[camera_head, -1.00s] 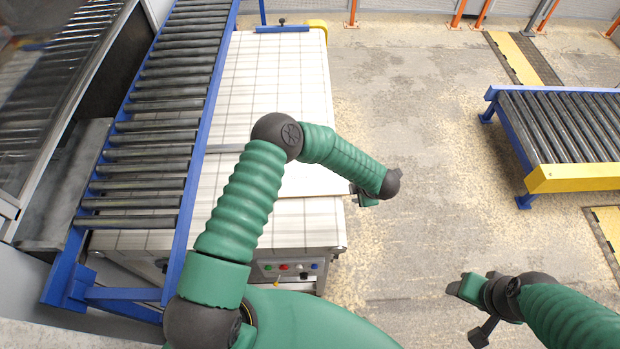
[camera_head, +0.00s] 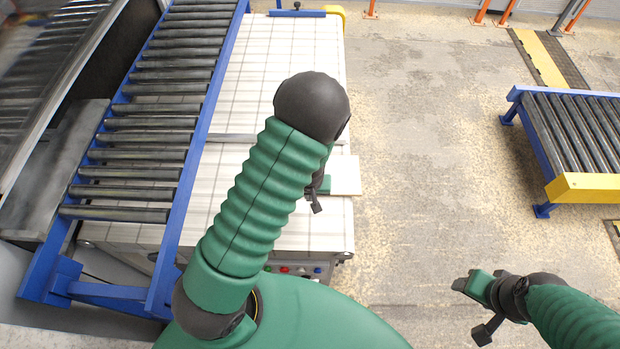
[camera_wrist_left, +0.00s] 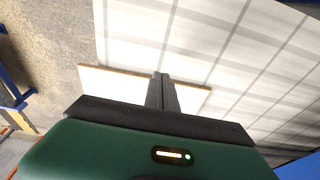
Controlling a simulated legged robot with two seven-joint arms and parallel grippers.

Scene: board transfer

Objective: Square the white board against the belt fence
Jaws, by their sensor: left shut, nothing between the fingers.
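The white board (camera_head: 346,175) lies on the white gridded belt (camera_head: 330,225), its right end jutting a little past the belt's right edge. My left arm hides much of it. In the left wrist view the board's brown edge (camera_wrist_left: 105,80) shows on both sides of my fingers. My left gripper (camera_head: 315,203) is shut and empty, over or beside the board; contact cannot be told. It also shows in the left wrist view (camera_wrist_left: 161,75). A grey bar (camera_head: 232,138) crosses the belt behind my arm; whether it is the fence is unclear. My right gripper (camera_head: 464,300) is away over the floor, its jaws unclear.
A blue-framed roller conveyor (camera_head: 150,125) runs along the belt's left side. A blue bar with a black knob (camera_head: 297,13) sits at the belt's far end. Another roller conveyor (camera_head: 580,130) with a yellow end stands at right. The floor between (camera_head: 430,150) is clear.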

